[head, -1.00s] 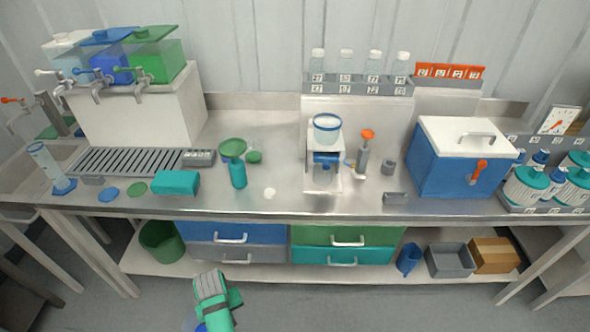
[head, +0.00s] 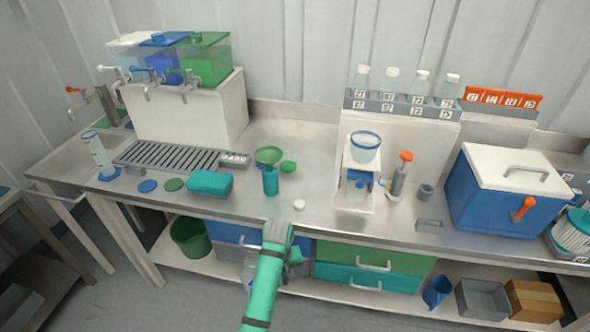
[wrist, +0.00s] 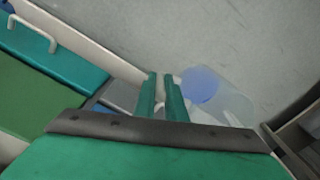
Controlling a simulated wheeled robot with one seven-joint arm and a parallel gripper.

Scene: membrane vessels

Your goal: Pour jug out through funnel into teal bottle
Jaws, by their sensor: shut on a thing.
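The teal bottle (head: 271,183) stands upright on the bench near its front edge. The green funnel (head: 269,156) sits in its mouth. My gripper (wrist: 161,78) is shut on the clear jug (wrist: 232,105), which shows beside the fingers in the wrist view with a blue round patch. In the head view the jug (head: 249,273) is partly hidden by my arm, in front of the drawers and below the bench top. The bottle and funnel are outside the wrist view.
A white stand (head: 357,190) is further right. The bench's front edge lies between jug and bottle.

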